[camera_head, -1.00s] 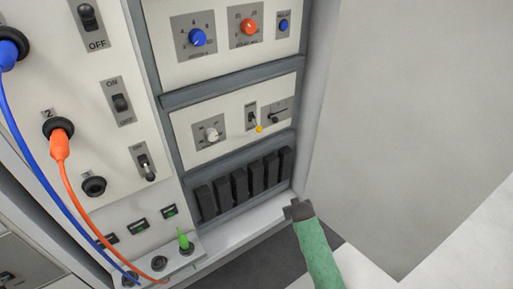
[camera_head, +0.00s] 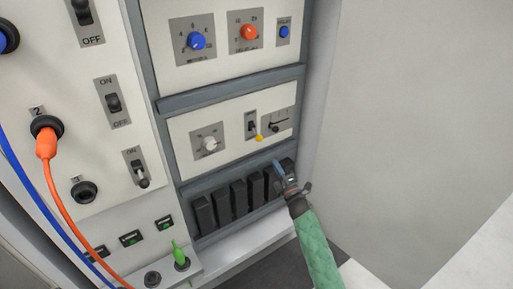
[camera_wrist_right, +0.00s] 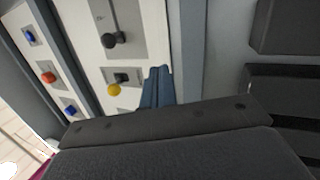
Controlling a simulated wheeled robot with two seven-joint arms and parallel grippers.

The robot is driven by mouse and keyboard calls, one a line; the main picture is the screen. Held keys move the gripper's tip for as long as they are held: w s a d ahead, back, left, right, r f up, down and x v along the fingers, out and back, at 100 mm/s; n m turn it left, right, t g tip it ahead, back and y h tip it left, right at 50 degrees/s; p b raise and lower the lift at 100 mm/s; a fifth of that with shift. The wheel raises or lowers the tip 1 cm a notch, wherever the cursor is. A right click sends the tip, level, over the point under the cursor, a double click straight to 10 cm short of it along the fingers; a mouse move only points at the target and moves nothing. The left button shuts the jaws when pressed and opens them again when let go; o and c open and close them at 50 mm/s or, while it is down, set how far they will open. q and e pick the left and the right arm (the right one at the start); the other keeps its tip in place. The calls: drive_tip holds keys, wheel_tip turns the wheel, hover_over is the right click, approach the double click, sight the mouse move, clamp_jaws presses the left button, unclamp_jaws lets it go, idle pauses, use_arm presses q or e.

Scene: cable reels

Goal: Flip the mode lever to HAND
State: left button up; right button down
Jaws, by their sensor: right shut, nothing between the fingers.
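A small lever with a yellow ball tip (camera_head: 258,138) sits on a grey plate on the lower white panel (camera_head: 180,129); no HAND label is legible. Its yellow tip points down and right in the head view. It also shows in the right wrist view (camera_wrist_right: 114,90), just left of my fingers. My right gripper (camera_head: 278,168) is below and a little right of the lever, apart from it, in front of the black blocks. Its blue-grey fingers (camera_wrist_right: 158,86) are shut together and empty. My left gripper is not in view.
Several black blocks (camera_head: 238,194) line the slot below. A grey door or side wall (camera_head: 410,120) stands at the right. Blue and orange cables hang at the left.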

sight(259, 138)
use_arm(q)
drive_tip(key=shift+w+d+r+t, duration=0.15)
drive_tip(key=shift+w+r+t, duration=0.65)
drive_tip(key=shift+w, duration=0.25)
use_arm(e)
drive_tip(key=s+a+r+n+g+y, duration=0.3)
drive_tip(key=n+y, duration=0.6)
drive_tip(key=n, duration=0.4)
drive_tip(key=s+a+g, duration=0.1)
drive_tip(key=s+a, duration=0.1)
drive_tip(key=shift+s+n, duration=0.4)
drive_tip(key=shift+r, duration=0.1)
drive_tip(key=p+x, duration=0.2)
drive_tip(key=x, duration=0.8)
drive_tip(key=shift+s+r, duration=0.1)
use_arm(q)
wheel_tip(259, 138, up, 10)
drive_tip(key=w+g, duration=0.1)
drive_tip(key=shift+p, duration=0.45)
use_arm(e)
drive_tip(key=shift+d+r, duration=0.35)
drive_tip(key=shift+d, duration=0.55)
drive_tip(key=shift+d+r, duration=0.35)
drive_tip(key=shift+d, duration=0.55)
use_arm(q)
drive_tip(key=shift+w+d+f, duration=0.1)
